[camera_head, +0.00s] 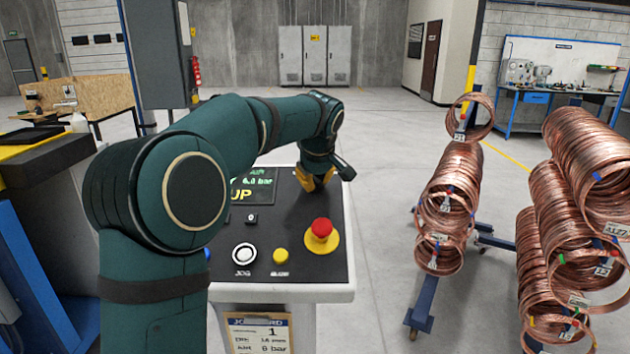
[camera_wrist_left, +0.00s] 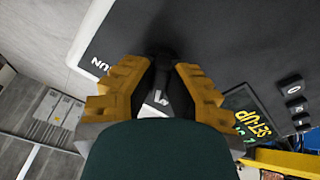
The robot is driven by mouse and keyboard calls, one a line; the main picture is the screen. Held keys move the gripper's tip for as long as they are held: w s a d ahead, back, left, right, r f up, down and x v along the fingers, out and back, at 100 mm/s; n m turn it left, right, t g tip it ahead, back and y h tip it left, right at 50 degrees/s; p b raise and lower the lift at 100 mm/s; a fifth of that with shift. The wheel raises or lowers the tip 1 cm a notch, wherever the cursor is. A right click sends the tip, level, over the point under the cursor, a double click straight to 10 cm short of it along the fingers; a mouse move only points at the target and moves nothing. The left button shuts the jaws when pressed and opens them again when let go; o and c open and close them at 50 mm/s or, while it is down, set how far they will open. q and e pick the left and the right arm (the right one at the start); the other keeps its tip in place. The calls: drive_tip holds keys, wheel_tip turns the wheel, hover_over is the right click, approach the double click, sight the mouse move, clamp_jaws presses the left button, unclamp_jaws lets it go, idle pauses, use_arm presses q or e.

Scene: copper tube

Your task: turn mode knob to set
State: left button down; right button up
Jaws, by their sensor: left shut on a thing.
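The mode knob (camera_wrist_left: 163,68) is a dark knob on the black control panel (camera_head: 285,265). My left gripper (camera_head: 314,182) reaches down to the panel's far right part, and its yellow fingers also show in the left wrist view (camera_wrist_left: 160,85). They are shut on the knob, one finger on each side. The label "RUN" shows partly beside the knob in the wrist view. A screen (camera_wrist_left: 250,115) on the panel reads "SETUP" in the wrist view. In the head view the knob is hidden by the gripper. My right gripper is not in view.
A red emergency button (camera_head: 321,228) on a yellow base, a yellow button (camera_head: 281,256) and a white JOG button (camera_head: 243,255) sit on the near panel. A clipboard (camera_head: 258,334) hangs in front. Copper coils (camera_head: 452,195) on racks stand to the right.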

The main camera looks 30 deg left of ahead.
use_arm(q)
drive_tip(key=shift+f+n, duration=0.1)
drive_tip(key=shift+n, duration=0.9)
drive_tip(key=c, duration=1)
unclamp_jaws()
drive_tip(key=v, duration=1.2)
